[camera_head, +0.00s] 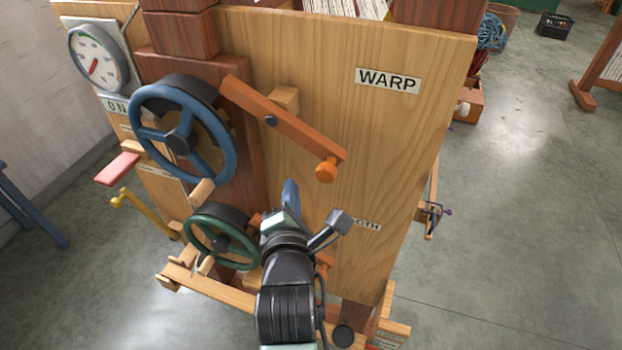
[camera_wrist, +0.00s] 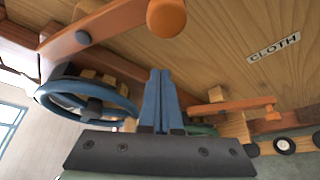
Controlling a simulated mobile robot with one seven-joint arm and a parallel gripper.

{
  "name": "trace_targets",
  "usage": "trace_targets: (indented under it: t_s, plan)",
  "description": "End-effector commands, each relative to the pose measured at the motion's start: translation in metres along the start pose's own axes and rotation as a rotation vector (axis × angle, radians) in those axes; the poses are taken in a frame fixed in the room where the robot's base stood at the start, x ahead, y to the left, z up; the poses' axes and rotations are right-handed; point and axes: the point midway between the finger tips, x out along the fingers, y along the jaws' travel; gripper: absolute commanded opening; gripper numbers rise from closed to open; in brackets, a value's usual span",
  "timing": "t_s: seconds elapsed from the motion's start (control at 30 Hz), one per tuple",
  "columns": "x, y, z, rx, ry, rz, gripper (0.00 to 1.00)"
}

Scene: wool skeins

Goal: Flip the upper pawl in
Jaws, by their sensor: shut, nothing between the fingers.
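The upper pawl (camera_head: 285,125) is an orange-brown bar below and left of the WARP label. It slopes from beside the blue handwheel (camera_head: 226,150) down right to an orange knob (camera_head: 325,171). I cannot tell whether its upper end touches any ratchet teeth. In the wrist view the pawl (camera_wrist: 88,37) crosses the top left, its knob (camera_wrist: 166,18) just above my fingertips. My gripper (camera_head: 290,186) is shut and empty, in front of the panel, below and left of the knob. The blue fingers (camera_wrist: 160,72) are together, apparently apart from the knob.
A green handwheel (camera_head: 222,236) sits just left of my wrist. A lower orange lever (camera_wrist: 235,106) is near the CLOTH label (camera_wrist: 274,47). A red pedal-like lever (camera_head: 118,169) and yellow crank (camera_head: 145,215) stick out left. The panel (camera_head: 410,135) right of the pawl is clear.

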Motion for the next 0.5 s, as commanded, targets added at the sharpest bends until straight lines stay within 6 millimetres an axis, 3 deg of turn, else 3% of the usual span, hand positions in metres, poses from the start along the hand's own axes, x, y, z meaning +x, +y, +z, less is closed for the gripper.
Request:
trace_targets:
  t_s: [0.03, 0.2, 0.5]
  plan:
    - [-0.004, 0.004, 0.013, 0.003, -0.004, -0.001, 0.0]
    - [-0.011, 0.002, 0.032, 0.002, -0.002, -0.002, 0.0]
    - [-0.014, 0.0, 0.038, 0.0, -0.001, 0.0, 0.0]
